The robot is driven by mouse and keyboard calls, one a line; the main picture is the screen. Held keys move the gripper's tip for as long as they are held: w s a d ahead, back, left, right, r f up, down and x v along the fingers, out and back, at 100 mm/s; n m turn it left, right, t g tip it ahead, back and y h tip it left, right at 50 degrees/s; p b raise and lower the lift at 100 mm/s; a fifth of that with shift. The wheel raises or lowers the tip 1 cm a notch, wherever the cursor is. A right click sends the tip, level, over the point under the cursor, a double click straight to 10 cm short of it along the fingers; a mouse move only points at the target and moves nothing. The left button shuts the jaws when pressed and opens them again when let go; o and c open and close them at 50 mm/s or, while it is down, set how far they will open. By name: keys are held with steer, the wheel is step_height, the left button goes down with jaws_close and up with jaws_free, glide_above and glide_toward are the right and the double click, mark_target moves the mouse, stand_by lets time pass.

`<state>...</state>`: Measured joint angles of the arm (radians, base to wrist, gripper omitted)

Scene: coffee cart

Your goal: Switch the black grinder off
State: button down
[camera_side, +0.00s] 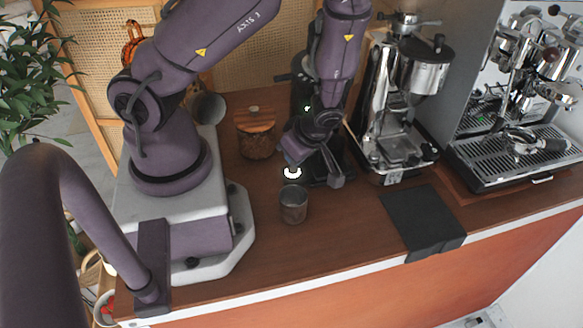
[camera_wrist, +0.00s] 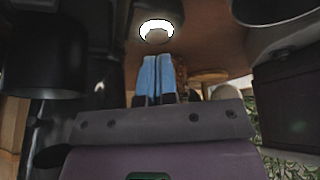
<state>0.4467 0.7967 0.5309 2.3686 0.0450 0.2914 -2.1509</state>
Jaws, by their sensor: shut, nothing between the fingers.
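The black grinder (camera_side: 299,92) stands behind my arm in the side view and is largely hidden by it. A small green light shows near it, among the dark parts. A glowing white ring (camera_side: 292,173) shines low at the front, by the grinder's base; it also shows in the wrist view (camera_wrist: 156,30). My gripper (camera_side: 288,161) points down close above the ring. In the wrist view its blue fingertips (camera_wrist: 157,74) are together and empty, just short of the ring in the picture. I cannot tell whether they touch it.
A grey metal cup (camera_side: 293,206) stands just in front of the ring. A glass jar with a wooden lid (camera_side: 256,136) is to the left.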

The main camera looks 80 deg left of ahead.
mark_target(295, 171)
steer(key=shift+f, duration=1)
stand_by(1.1)
steer(key=shift+r, duration=2.8)
